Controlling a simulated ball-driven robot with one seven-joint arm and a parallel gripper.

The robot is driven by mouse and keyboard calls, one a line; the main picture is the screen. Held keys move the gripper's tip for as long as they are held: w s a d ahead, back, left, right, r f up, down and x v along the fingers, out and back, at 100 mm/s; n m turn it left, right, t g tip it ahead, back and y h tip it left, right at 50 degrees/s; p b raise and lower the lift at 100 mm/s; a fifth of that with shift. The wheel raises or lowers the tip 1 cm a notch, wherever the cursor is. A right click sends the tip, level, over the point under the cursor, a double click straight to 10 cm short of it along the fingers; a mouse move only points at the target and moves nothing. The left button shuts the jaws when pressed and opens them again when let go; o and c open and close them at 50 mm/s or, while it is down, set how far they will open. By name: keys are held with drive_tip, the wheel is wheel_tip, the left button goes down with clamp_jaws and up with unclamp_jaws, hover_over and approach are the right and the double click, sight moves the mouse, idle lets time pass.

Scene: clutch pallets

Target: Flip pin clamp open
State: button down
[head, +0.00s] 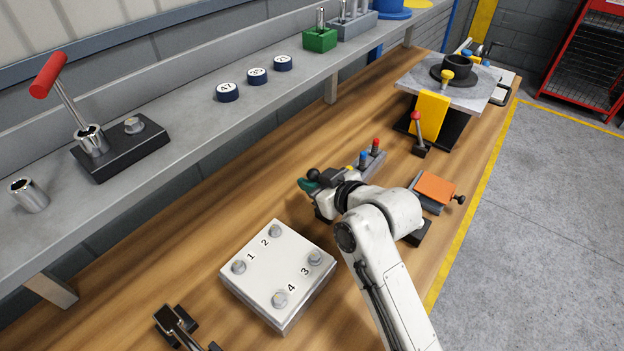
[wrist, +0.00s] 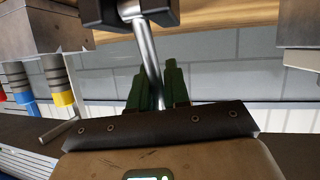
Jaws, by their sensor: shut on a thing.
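My gripper (head: 307,184) is over the middle of the bench in the head view, its green fingers pointing left. In the wrist view, the green fingers (wrist: 155,75) are shut around a bare metal rod, the pin clamp's lever (wrist: 146,48). The lever runs up from between the fingers to a black block (wrist: 128,12) at the top edge. In the head view my gripper and arm hide most of the clamp, and I cannot tell its lever angle there.
Blue and red pins (head: 375,147) stand in a grey block just behind my wrist. A white numbered plate with bolts (head: 297,252) lies in front. An orange-topped block (head: 437,188) and a red-knobbed lever (head: 416,120) are to the right. A grey shelf (head: 190,150) runs along the back.

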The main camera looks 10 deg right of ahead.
drive_tip(key=shift+r+t+b, duration=0.3)
drive_tip(key=shift+r+b, duration=0.05)
drive_tip(key=shift+r, duration=0.15)
drive_tip(key=shift+s+d+t+y+b, duration=0.15)
drive_tip(key=shift+t+y+b, duration=0.2)
drive_tip(key=shift+b, duration=0.4)
drive_tip(key=shift+r, duration=0.4)
drive_tip(key=c, duration=1.2)
unclamp_jaws()
drive_tip(key=shift+f, duration=0.15)
drive_tip(key=shift+s+f, duration=0.1)
drive_tip(key=shift+s+d, duration=0.15)
drive_tip(key=shift+d, duration=0.05)
drive_tip(key=b+v, duration=0.1)
drive_tip(key=v, duration=0.9)
drive_tip(key=shift+s+d, duration=0.15)
